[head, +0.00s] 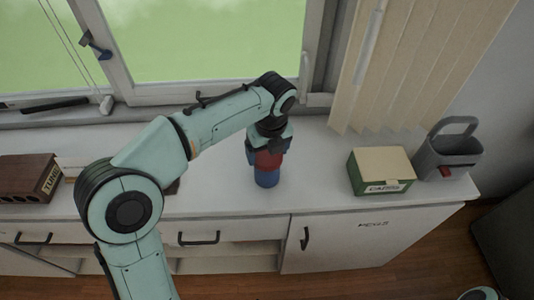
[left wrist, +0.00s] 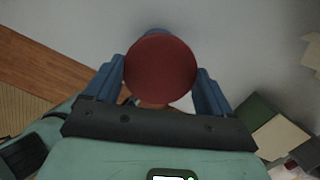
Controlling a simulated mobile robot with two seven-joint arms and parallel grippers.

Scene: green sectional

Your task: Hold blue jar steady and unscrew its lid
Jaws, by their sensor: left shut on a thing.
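The blue jar (head: 267,179) stands upright on the white counter, with its red lid (head: 268,159) on top. My left gripper (head: 268,148) reaches down from above and is shut on the red lid. In the left wrist view the round red lid (left wrist: 160,69) sits between the two blue fingers of the left gripper (left wrist: 160,85), one on each side. My right gripper is not in view.
The white counter (head: 225,195) is clear around the jar. A green box with a cream top (head: 381,170) and a grey caddy (head: 448,150) stand to the right. A brown box (head: 28,178) is at the far left. A window and blinds (head: 415,65) stand behind.

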